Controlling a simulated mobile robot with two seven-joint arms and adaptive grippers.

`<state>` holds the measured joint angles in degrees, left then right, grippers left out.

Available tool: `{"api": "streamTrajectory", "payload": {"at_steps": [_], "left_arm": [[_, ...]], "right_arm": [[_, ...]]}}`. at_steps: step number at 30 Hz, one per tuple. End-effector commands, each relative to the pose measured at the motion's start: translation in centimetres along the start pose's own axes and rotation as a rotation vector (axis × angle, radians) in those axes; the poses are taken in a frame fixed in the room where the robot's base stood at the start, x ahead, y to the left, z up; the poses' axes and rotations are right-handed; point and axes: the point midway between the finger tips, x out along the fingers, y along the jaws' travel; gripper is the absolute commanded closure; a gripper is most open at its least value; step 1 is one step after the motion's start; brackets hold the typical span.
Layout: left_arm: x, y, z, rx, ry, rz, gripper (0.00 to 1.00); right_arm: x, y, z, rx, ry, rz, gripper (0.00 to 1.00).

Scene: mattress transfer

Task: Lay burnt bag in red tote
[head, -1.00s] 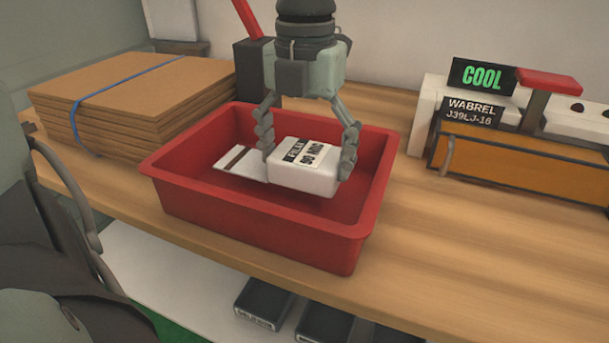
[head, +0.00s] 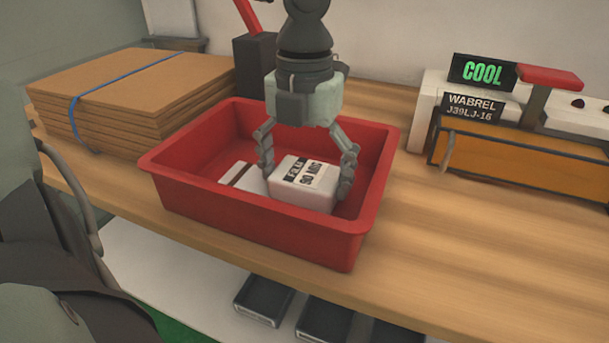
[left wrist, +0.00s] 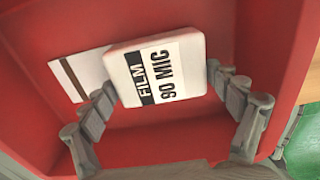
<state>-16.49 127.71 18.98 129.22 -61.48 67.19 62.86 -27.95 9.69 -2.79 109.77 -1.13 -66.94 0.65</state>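The red tote (head: 253,232) stands on the wooden bench, and its walls also show in the left wrist view (left wrist: 255,40). The burnt bag (head: 303,187) is white, with a thick body labelled "FILM 90 MIC" and a flat flap (head: 243,178) crossed by a dark brown stripe. It is inside the tote, at or close above its floor. My left gripper (head: 306,168) reaches down into the tote, its fingers shut on two sides of the body. In the left wrist view the bag (left wrist: 155,70) sits between the fingertips. My right gripper is not in view.
Strapped brown cardboard sheets (head: 120,90) lie left of the tote. A dark holder (head: 257,65) with a red item stands behind it. A sealer-like machine (head: 520,150) with a red handle is at right. Bare bench (head: 440,240) lies between. Dark trays (head: 265,300) sit below.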

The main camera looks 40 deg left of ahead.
Motion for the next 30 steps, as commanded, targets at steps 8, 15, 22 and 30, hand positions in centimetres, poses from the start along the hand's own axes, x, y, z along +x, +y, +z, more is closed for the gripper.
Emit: {"api": "streamTrajectory", "payload": {"at_steps": [8, 15, 22, 30], "left_arm": [[0.0, 0.0, 0.0, 0.0, 0.0, 0.0, 0.0], [-0.5, 0.0, 0.0, 0.0, 0.001, 0.0, 0.0], [-4.6, 0.0, 0.2, -0.002, -0.008, -0.001, 0.0], [-10.1, 0.0, 0.1, -0.002, -0.004, 0.0, 0.0]], "right_arm": [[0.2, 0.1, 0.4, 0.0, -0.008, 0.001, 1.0], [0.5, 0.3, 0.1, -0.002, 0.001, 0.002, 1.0], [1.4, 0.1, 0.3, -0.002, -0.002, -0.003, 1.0], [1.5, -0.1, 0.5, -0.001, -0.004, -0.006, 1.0]]}}
